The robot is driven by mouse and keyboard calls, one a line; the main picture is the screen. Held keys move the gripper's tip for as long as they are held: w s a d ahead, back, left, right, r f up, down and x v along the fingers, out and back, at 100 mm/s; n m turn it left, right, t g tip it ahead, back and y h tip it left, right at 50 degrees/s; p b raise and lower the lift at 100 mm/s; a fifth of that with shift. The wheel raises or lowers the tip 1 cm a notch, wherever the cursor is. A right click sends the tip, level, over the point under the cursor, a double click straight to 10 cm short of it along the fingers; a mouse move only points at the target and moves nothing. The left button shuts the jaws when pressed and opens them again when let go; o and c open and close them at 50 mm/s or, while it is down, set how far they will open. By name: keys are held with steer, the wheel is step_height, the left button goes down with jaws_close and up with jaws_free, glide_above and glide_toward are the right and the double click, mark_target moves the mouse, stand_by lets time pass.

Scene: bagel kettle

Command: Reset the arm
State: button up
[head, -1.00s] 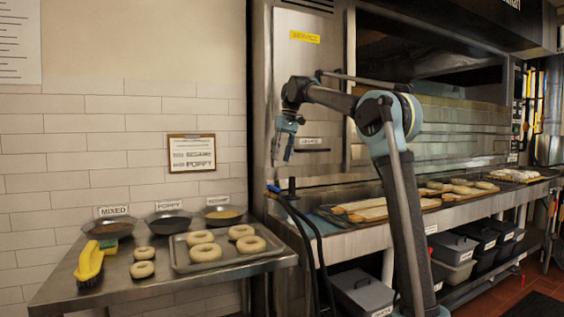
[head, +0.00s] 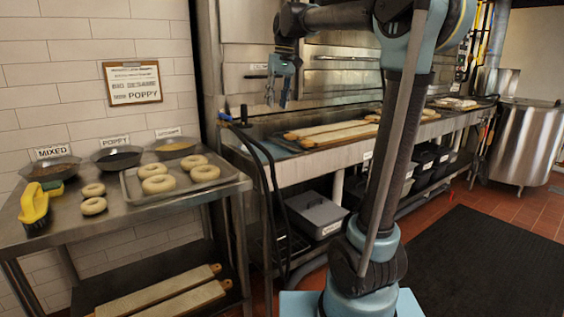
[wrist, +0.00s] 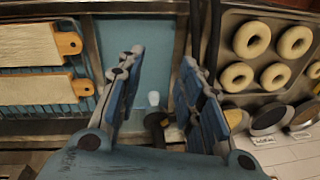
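My gripper (head: 279,88) hangs fingers-down in the head view, in front of the steel oven and above the counter (head: 355,147). In the wrist view its two blue-grey fingers (wrist: 157,92) stand well apart with nothing held between them. Below and between them are a blue surface (wrist: 136,40) and a dark nozzle with a pale tip (wrist: 155,108). My arm rises from its blue base at the right of the head view and bends left at the top.
A steel table (head: 150,222) at left holds a tray (head: 226,178) of bagels (head: 205,173), two loose bagels, bowls (head: 116,158) and a yellow brush (head: 34,205). Wooden boards (head: 335,131) lie on the counter. Black hoses (head: 268,185) hang between table and counter. A steel kettle (head: 525,145) stands far right.

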steer(key=s+d+f+m+t, duration=0.1)
steer(key=s+d+f+m, duration=0.1)
steer(key=s+d+f, duration=1.1)
steer(key=s+d+f+m, duration=0.1)
steer(key=s+d+f, duration=0.1)
steer(key=s+f, duration=0.3)
steer(key=s+d+f+h, duration=0.1)
steer(key=s+d+f, duration=0.2)
steer(key=f, duration=0.6)
steer(key=s+d+f+m+t, duration=0.1)
steer(key=s+d+f, duration=0.2)
steer(key=s+f, duration=0.5)
steer(key=shift+m+h, duration=0.3)
steer(key=shift+w+f, duration=0.2)
steer(key=shift+w, duration=0.3)
